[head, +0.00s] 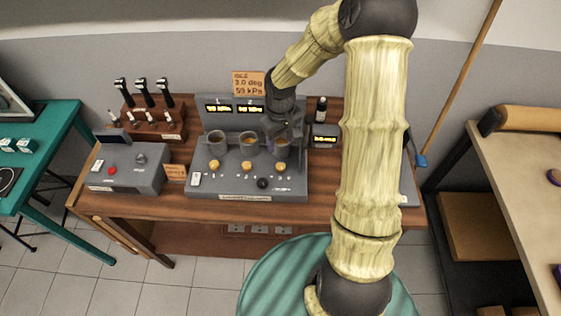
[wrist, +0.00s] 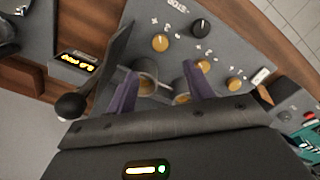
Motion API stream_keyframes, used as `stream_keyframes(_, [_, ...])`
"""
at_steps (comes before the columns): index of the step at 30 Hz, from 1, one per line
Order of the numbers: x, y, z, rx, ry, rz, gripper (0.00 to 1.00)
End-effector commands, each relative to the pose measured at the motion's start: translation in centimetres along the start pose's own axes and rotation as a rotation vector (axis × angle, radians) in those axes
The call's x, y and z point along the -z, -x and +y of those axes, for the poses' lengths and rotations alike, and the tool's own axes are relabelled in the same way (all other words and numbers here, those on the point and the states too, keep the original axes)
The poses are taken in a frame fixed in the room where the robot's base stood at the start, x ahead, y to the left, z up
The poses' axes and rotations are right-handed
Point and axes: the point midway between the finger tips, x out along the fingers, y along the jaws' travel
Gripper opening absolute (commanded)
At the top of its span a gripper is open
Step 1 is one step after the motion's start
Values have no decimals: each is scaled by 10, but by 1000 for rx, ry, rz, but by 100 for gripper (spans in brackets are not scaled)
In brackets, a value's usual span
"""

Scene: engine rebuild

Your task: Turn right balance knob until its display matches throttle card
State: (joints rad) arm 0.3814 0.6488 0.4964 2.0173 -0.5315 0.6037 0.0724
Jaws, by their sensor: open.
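The grey balance console (head: 205,180) stands on the wooden bench with a row of yellow knobs along its front. The right knob (head: 281,169) is the rightmost; it also shows in the wrist view (wrist: 160,42). The orange throttle card (head: 248,83) behind the console reads 3.0 deg and 59 kPa. Two lit displays (head: 233,108) show on the back panel, their digits too small to read; my arm covers the panel's right part. My gripper (head: 288,131) is over the console's right side, behind the right knob. Its purple fingers (wrist: 160,80) are apart with no knob between them.
Round bores (head: 248,141) stand behind the knobs, close to my fingers. A black knob (head: 263,183) sits in front of the right knob. A small lit display box (head: 325,137) and a dark bottle (head: 321,109) stand to the right. A grey box with a red button (head: 138,170) is left.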

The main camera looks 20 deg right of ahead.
Motion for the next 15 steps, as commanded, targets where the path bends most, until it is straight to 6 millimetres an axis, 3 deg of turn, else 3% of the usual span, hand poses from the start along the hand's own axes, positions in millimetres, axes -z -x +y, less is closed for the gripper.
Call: stream_keyframes(15, [-1, -90, -1, 2, 2, -4, 52])
